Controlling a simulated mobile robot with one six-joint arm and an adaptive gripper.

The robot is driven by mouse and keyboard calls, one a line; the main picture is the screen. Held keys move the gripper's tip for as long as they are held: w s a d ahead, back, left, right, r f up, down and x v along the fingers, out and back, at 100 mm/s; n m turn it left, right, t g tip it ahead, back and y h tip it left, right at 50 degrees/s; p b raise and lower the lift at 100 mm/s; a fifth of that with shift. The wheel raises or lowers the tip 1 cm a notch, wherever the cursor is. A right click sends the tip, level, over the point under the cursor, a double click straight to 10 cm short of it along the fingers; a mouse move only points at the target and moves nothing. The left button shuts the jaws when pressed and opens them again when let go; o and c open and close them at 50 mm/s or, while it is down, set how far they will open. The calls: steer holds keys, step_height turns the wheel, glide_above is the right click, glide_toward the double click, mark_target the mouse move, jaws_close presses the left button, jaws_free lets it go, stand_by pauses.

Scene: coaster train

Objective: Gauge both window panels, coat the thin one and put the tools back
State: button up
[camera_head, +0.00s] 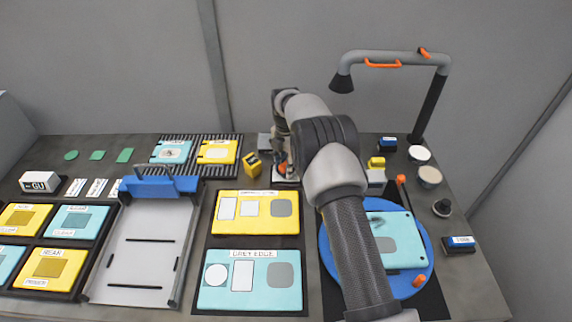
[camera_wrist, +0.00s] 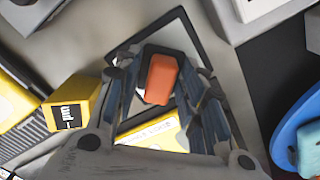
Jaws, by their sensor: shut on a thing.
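My gripper (camera_wrist: 163,95) is shut on an orange-topped piece (camera_wrist: 161,78), above a small dark-outlined pale square (camera_wrist: 183,38). In the head view the gripper (camera_head: 282,165) is at the back middle of the bench, partly hidden by my arm. I cannot tell whether the piece touches the square. A yellow block with a dark "µm" display (camera_head: 252,164), likely the gauge, stands just left; it also shows in the wrist view (camera_wrist: 80,104). A light-blue panel (camera_head: 400,240) lies on a blue round plate (camera_head: 425,275), partly behind my arm. A yellow panel (camera_head: 268,226) and another light-blue panel (camera_head: 250,302) lie at the middle.
A grey tray with a blue bar (camera_head: 135,250) and racks of labelled yellow and blue plates (camera_head: 50,285) fill the left. Small jars (camera_head: 430,175) and a blue-topped block (camera_head: 460,245) stand along the right edge.

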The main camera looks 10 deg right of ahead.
mark_target(286, 164)
steer(key=shift+f, duration=0.5)
stand_by(1.1)
steer(key=shift+r+p, duration=1.95)
steer(key=shift+r, duration=1.65)
